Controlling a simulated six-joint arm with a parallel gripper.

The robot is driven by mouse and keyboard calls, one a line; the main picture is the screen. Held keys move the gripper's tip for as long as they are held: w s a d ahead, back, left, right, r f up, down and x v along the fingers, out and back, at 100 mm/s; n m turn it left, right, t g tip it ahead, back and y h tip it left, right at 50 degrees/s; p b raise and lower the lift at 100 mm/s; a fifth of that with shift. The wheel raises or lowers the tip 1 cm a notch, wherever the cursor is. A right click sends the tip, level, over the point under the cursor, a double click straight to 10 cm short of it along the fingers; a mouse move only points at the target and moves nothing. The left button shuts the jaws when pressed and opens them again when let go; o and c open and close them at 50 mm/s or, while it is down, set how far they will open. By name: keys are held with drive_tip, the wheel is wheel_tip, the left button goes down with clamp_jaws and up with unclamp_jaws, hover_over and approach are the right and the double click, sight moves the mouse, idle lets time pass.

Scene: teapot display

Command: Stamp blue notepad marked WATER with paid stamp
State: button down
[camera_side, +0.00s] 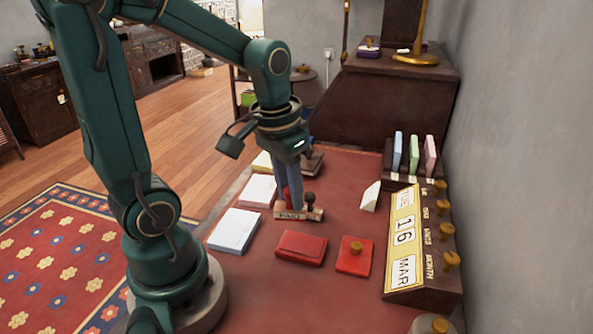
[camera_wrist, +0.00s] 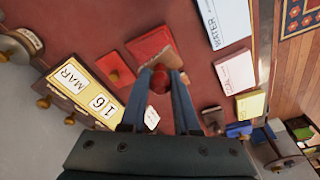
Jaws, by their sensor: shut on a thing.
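The blue notepad (camera_side: 234,231) lies flat on the red desk top at the left. In the wrist view the blue notepad (camera_wrist: 225,20) shows the word WATER at the top edge. My gripper (camera_side: 289,203) points down at a small wooden block marked PAID (camera_side: 292,216), to the right of the notepad. My gripper (camera_wrist: 160,72) is shut on the red-handled stamp (camera_wrist: 160,80), whose rounded red top shows between the fingers. In the side view the fingers hide most of the stamp. I cannot tell whether its base touches the block.
A pink notepad (camera_side: 259,190) and a yellow notepad (camera_side: 262,162) lie behind the blue one. A red ink pad case (camera_side: 301,247) and a red square with a brass knob (camera_side: 355,256) lie in front. A wooden calendar (camera_side: 424,245) stands at the right. A dark-knobbed stamp (camera_side: 310,200) is beside my fingers.

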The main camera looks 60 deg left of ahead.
drive_tip(key=n, duration=0.2)
drive_tip(key=a+n, duration=0.1)
drive_tip(key=s+n, duration=0.1)
drive_tip(key=n, duration=0.1)
drive_tip(key=shift+s+a+n+y, duration=0.1)
drive_tip(key=shift+a+n+y, duration=0.05)
drive_tip(key=shift+n+y, duration=0.2)
drive_tip(key=a+n+g, duration=0.1)
drive_tip(key=n, duration=0.3)
drive_tip(key=n+g, duration=0.2)
drive_tip(key=n, duration=1.3)
hover_over(231, 226)
drive_tip(key=shift+w+d+f, duration=0.15)
drive_tip(key=shift+w+f, duration=0.05)
drive_tip(key=shift+f, duration=1.25)
drive_tip(key=shift+w+d+f, duration=0.15)
drive_tip(key=shift+f, duration=1.25)
drive_tip(key=shift+f, duration=0.55)
drive_tip(key=shift+r, duration=0.1)
wheel_tip(231, 226, up, 7)
